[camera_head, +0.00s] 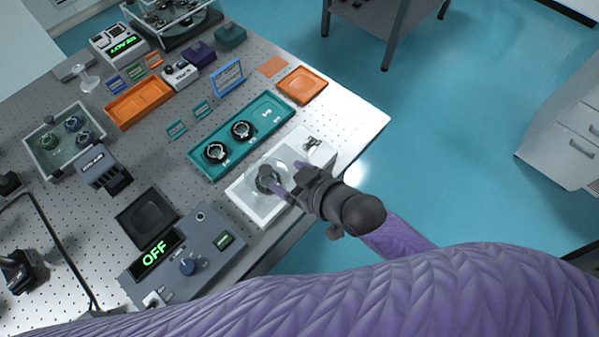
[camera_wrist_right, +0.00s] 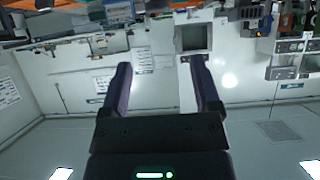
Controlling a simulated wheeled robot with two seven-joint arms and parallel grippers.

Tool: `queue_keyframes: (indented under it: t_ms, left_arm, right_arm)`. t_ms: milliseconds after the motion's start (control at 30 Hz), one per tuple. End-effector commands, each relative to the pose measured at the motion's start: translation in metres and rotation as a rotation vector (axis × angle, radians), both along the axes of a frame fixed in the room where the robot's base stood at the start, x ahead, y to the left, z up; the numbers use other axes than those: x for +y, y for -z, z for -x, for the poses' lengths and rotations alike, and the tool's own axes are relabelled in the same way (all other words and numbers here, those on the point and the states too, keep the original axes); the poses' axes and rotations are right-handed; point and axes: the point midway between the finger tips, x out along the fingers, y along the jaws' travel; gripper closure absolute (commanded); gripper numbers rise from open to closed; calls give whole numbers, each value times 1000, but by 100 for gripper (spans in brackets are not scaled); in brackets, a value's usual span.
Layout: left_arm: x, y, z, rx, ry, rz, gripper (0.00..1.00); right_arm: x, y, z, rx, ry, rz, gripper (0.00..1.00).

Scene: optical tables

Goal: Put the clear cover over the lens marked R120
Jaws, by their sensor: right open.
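A teal tray (camera_head: 196,167) holds two dark-ringed round lenses, one nearer (camera_head: 216,152) and one farther (camera_head: 242,130). The small labels on the tray are too small to read, so I cannot tell which is R120. A clear round cover (camera_head: 285,163) shows on the white block (camera_head: 240,205) beside the tray, with a dark round part within its outline. My right gripper (camera_head: 284,178) is at this cover, its purple fingers spread apart. I cannot tell whether they touch it. In the right wrist view the fingers (camera_wrist_right: 161,70) are open, with nothing clearly between them. My left gripper is not visible.
An orange tray (camera_head: 302,84) and a blue-framed sign (camera_head: 227,77) stand beyond the teal tray. A control box with a green OFF display (camera_head: 155,254) stands to the left. A clear-walled box (camera_head: 40,153) with several round parts is at the far left. The table edge is close on the right.

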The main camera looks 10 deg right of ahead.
Motion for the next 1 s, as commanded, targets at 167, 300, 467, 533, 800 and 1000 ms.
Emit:
queue_keyframes:
  t_ms: [167, 300, 467, 533, 800, 1000]
  left_arm:
    - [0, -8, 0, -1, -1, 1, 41]
    - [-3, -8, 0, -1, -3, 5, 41]
    - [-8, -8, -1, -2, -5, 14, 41]
    - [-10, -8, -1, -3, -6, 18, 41]
    - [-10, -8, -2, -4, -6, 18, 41]
    - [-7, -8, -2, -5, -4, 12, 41]
  right_arm:
    - [-15, -14, 21, 0, 0, 1, 20]
    - [-17, -16, 24, -1, 0, 1, 20]
    - [-44, 37, 25, 94, 92, 76, 20]
    - [-76, 97, 42, 222, 191, 164, 20]
    - [-132, 250, 236, 799, 379, 406, 20]
    - [-129, 259, 282, 909, 380, 433, 20]
